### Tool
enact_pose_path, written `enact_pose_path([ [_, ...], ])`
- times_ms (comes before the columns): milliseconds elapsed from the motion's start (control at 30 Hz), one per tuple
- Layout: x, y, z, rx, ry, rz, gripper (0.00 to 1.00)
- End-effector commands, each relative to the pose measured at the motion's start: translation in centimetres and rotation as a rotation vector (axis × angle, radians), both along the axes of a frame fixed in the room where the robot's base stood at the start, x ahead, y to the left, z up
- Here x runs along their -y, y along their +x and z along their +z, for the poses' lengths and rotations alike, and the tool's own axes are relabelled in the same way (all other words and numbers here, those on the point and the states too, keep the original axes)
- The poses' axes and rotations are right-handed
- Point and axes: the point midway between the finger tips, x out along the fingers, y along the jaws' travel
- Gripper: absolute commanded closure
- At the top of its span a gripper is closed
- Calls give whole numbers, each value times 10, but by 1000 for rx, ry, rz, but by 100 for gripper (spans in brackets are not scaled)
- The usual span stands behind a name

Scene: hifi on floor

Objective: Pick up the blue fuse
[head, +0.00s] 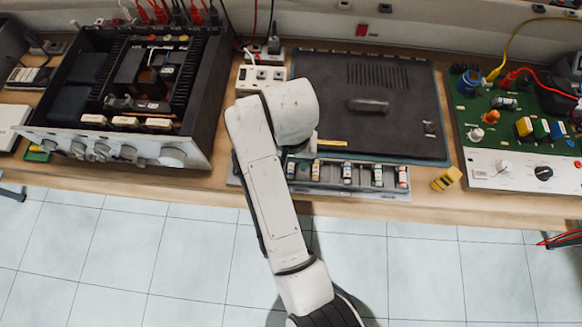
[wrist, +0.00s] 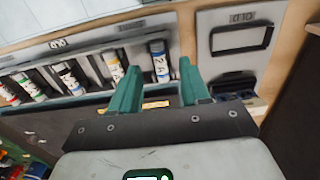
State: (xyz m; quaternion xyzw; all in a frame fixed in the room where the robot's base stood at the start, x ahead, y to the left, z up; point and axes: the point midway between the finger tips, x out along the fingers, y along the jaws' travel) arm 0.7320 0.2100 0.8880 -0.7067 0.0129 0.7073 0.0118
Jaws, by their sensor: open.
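A grey fuse tray (head: 330,187) lies along the bench's front edge and holds a row of upright fuses with coloured bands. In the wrist view, a white-labelled fuse with a bluish end, apparently the blue fuse (wrist: 161,62), stands in the tray between my gripper's green fingers. It seems to be the leftmost fuse (head: 291,168) in the head view. My gripper (wrist: 157,68) is open, with one finger on each side of that fuse; I see no clear contact. In the head view my arm hides the gripper.
An orange-banded fuse (wrist: 115,68) stands close beside the left finger. Other fuses are farther left. A black mat (head: 420,100) lies behind the tray, an open instrument (head: 190,150) at left, a green circuit board (head: 500,125) and a yellow block (head: 446,179) at right.

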Motion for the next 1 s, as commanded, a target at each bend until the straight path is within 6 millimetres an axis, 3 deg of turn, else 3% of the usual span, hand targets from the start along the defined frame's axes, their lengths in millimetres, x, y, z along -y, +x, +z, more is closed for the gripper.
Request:
enact_pose_path([
  [133,-1,-1,-16,-1,1,1,54],
  [367,-1,0,-18,0,2,1,54],
  [833,-1,0,-18,0,2,0,99],
  [1000,0,0,-18,0,2,0,100],
])
